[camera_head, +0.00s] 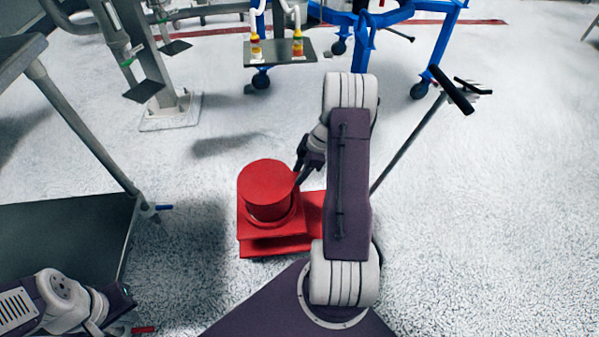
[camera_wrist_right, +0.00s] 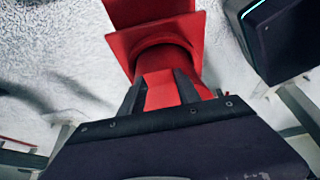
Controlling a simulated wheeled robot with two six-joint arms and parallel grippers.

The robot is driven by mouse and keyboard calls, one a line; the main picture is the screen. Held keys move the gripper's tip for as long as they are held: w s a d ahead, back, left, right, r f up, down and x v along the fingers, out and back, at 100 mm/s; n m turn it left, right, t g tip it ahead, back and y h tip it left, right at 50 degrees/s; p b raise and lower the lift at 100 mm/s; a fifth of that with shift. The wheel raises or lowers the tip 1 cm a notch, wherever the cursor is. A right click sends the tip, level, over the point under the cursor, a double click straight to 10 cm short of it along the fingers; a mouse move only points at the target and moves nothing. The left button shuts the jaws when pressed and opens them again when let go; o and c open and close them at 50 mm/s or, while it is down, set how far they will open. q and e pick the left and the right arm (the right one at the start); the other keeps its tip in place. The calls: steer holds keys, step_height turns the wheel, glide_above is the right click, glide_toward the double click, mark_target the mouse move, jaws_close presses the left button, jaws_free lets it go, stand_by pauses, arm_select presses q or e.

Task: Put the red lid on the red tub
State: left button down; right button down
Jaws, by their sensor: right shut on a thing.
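The red tub (camera_head: 268,208) stands upright in the middle of the head view, with a wider collar and a square red base below it. A round, flat red top, which looks like the red lid (camera_head: 268,176), covers its upper end; whether it is seated cannot be told. My right gripper (camera_head: 299,176) is at the right edge of this top, shut on a red part. In the right wrist view, the fingers (camera_wrist_right: 161,92) have bright red material between them, with the tub's square flange beyond. My left gripper (camera_head: 124,302) is at the lower left, away from the tub; its fingers are unclear.
A dark table (camera_head: 65,235) with metal legs is at the left. A small dark tray (camera_head: 280,52) with two small bottles is at the back, near a blue wheeled frame (camera_head: 362,30). A thin slanted pole (camera_head: 408,147) stands right of my arm. The right floor is mostly clear.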

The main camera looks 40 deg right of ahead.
steer(key=shift+f+b, duration=0.4)
steer(key=c, duration=0.8)
jaws_free()
steer(key=shift+o, duration=0.2)
steer(key=shift+r, duration=0.1)
steer(key=p+v, duration=0.5)
steer(key=v, duration=0.4)
